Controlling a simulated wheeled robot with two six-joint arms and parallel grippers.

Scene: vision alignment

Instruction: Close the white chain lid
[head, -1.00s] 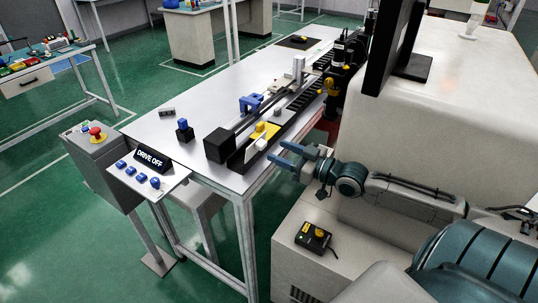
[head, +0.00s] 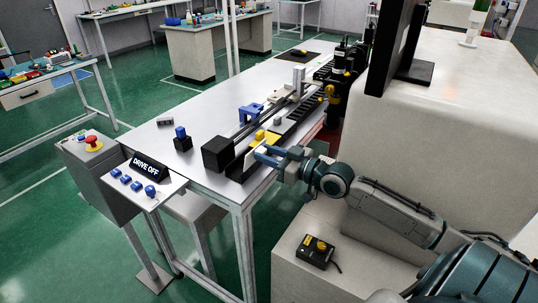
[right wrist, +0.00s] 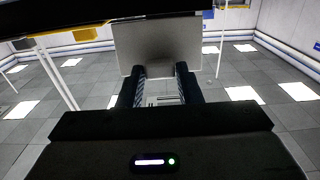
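The white chain lid appears to be the pale upright plate (head: 251,160) at the near end of the black cable chain track, on the bench's right edge. In the right wrist view the plate (right wrist: 158,40) stands straight ahead, just past my fingertips. My right gripper (head: 264,154) is at the plate's right side, its blue fingers reaching left towards it. In the right wrist view the fingers (right wrist: 160,75) are apart, with nothing seen between them. Whether they touch the plate I cannot tell. My left gripper is not in view.
A yellow block (head: 264,137) sits just behind the plate, and a black box (head: 217,153) stands to its left. The linear rail and black chain (head: 297,112) run back along the bench (head: 205,105). A DRIVE OFF panel (head: 149,167) stands at the near left.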

